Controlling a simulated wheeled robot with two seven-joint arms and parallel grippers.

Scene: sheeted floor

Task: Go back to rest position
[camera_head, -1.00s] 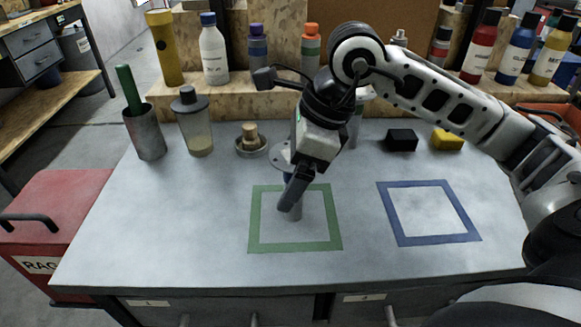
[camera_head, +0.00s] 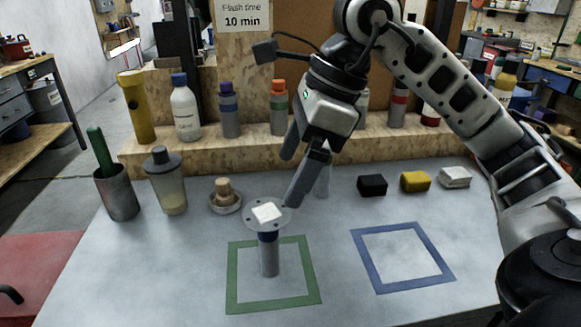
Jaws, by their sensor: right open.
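My right gripper (camera_head: 293,173) is open and empty, raised above the grey table (camera_head: 120,270), with its fingers pointing down and left. Below and left of it, a grey stand (camera_head: 269,257) with a blue collar and a round flat top stands upright inside the green square outline (camera_head: 312,277). A small white piece (camera_head: 266,213) lies on its round top. The fingers look apart from the stand. The blue square outline (camera_head: 440,268) to the right is empty. My left gripper is not in view.
Along the back stand a cup with a green handle (camera_head: 118,190), a lidded jar (camera_head: 168,185) and a small dish (camera_head: 226,200). Black (camera_head: 371,185), yellow (camera_head: 415,181) and white (camera_head: 455,177) blocks sit at right. Several bottles line the wooden ledge (camera_head: 250,150).

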